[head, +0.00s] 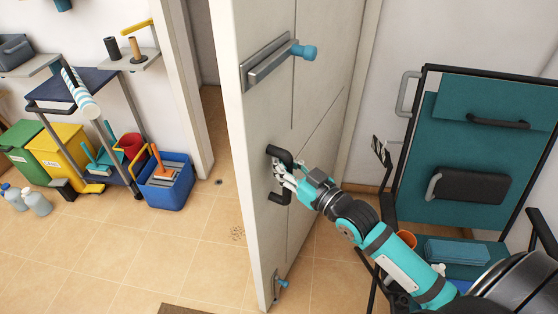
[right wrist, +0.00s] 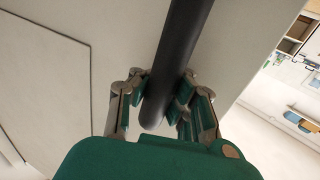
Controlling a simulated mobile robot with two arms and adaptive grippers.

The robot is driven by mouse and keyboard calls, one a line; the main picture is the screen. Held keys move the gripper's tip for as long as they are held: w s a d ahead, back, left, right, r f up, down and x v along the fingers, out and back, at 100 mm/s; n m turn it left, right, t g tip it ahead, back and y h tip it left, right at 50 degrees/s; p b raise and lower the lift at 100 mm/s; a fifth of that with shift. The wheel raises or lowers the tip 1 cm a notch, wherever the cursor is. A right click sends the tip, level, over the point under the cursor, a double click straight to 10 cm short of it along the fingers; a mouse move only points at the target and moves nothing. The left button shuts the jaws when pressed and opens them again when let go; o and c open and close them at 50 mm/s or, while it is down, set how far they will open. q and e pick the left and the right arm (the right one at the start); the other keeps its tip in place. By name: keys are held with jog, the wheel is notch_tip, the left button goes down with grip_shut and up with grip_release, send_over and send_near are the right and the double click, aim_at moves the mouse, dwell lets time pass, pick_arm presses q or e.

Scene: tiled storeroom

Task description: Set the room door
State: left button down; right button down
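The room door (head: 262,120) is a pale panel standing ajar in the head view, its near edge facing me, with an open gap to the doorway at its left. A black pull handle (head: 276,197) sits at mid-height on its right face. My right gripper (head: 283,172) is at this handle. In the right wrist view, the fingers of the right gripper (right wrist: 163,95) lie close against both sides of the black handle bar (right wrist: 178,50), closed around it. The handle's lower end shows between the fingers. My left gripper is in neither view.
A blue bucket (head: 170,187), a cart with a dark blue top (head: 75,87) and green and yellow bins stand left of the doorway. A teal trolley (head: 455,180) stands close at right. Tiled floor (head: 200,250) left of the door is mostly clear; a brown mat lies in front.

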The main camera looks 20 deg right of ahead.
jog(key=c, duration=1.3)
grip_release()
jog(key=shift+s+a, duration=0.3)
jog(key=shift+a, duration=0.1)
jog(key=shift+o, duration=0.9)
jog(key=shift+w, duration=0.1)
jog(key=shift+d, duration=0.1)
jog(key=v, duration=1.2)
jog(key=shift+r, duration=0.1)
